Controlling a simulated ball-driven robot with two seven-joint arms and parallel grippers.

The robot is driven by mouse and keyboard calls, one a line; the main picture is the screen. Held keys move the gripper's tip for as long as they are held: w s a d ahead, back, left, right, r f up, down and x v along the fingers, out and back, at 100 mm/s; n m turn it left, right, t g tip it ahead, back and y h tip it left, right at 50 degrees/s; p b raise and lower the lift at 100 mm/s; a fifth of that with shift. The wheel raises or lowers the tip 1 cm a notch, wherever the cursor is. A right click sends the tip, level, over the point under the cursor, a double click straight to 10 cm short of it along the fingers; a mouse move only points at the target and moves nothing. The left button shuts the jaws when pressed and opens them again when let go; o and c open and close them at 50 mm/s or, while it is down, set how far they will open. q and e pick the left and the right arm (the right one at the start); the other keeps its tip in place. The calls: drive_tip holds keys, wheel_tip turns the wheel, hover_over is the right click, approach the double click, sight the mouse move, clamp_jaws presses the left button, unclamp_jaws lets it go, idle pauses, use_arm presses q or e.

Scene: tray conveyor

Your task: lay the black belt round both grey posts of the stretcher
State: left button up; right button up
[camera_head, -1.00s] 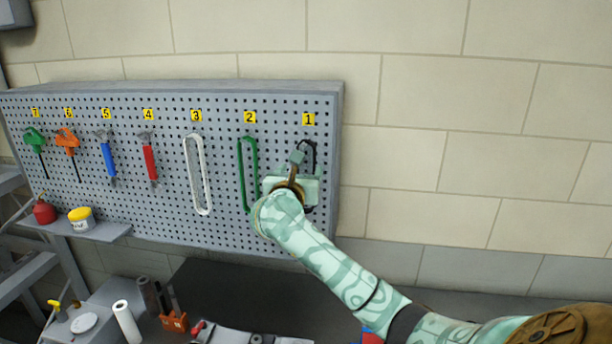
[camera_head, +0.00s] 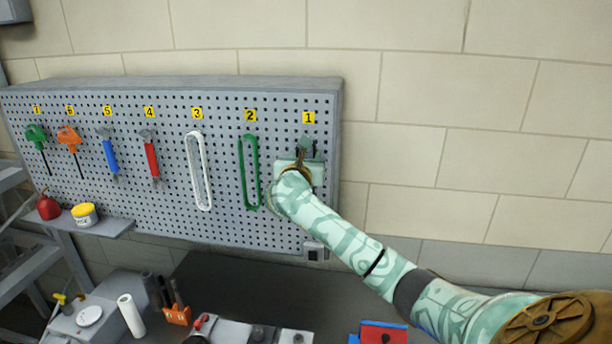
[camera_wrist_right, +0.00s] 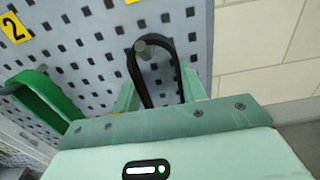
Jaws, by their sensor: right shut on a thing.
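The black belt (camera_wrist_right: 153,72) hangs as a narrow loop over a grey peg (camera_wrist_right: 144,47) below label 1 on the pegboard. The peg sits inside the top of the loop. My right gripper (camera_head: 306,147) is at the board under label 1 and hides most of the belt in the head view. In the right wrist view the right gripper (camera_wrist_right: 158,88) has its fingers on both sides of the belt, shut on it. The lower part of the belt is hidden. I cannot clearly make out the stretcher's posts. My left gripper is not in view.
A green belt (camera_head: 249,172) and a white belt (camera_head: 198,172) hang left of my gripper on the pegboard (camera_head: 225,200), with several tools farther left. The dark bench (camera_head: 235,285) below holds a paper roll (camera_head: 131,316), an orange holder (camera_head: 177,315) and a red part (camera_head: 383,334).

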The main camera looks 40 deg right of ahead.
drive_tip(key=r+b, duration=0.1)
drive_tip(key=r, duration=0.1)
drive_tip(key=r+b, duration=0.1)
drive_tip(key=r, duration=0.1)
drive_tip(key=a+r, duration=0.1)
drive_tip(key=r, duration=0.1)
drive_tip(key=shift+s+r+b, duration=0.3)
drive_tip(key=shift+r+b, duration=0.1)
drive_tip(key=r+b+v, duration=0.1)
drive_tip(key=r+v, duration=0.1)
drive_tip(key=v, duration=1.7)
drive_tip(key=shift+a, duration=0.1)
drive_tip(key=v, duration=0.7)
drive_tip(key=shift+p, duration=0.4)
